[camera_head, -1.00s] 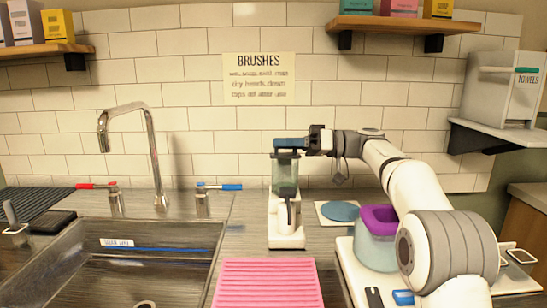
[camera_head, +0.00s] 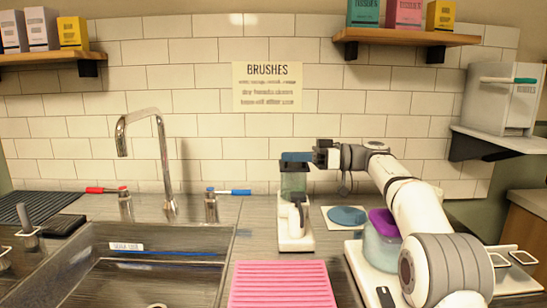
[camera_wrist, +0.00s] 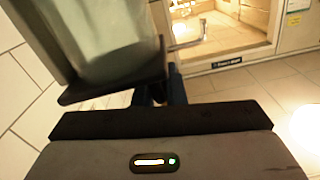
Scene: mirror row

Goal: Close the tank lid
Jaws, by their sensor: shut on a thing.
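The tank (camera_head: 294,183) is a greenish see-through vessel with a dark rim, upright on a white stand beside the sink. Its blue lid (camera_head: 295,157) lies roughly level over the tank's top, close to the rim; I cannot tell whether it touches all round. My gripper (camera_head: 314,157) comes in from the right and is shut on the lid's right end. In the wrist view the tank (camera_wrist: 105,40) fills the upper left, its dark rim near the fingertips (camera_wrist: 160,92). A little dark blue shows between the fingers there.
A round blue pad (camera_head: 347,215) on a white square lies right of the stand, near a container with a purple top (camera_head: 383,222). A pink ribbed mat (camera_head: 282,284) lies in front. The sink (camera_head: 150,262) and tap (camera_head: 160,150) are at left.

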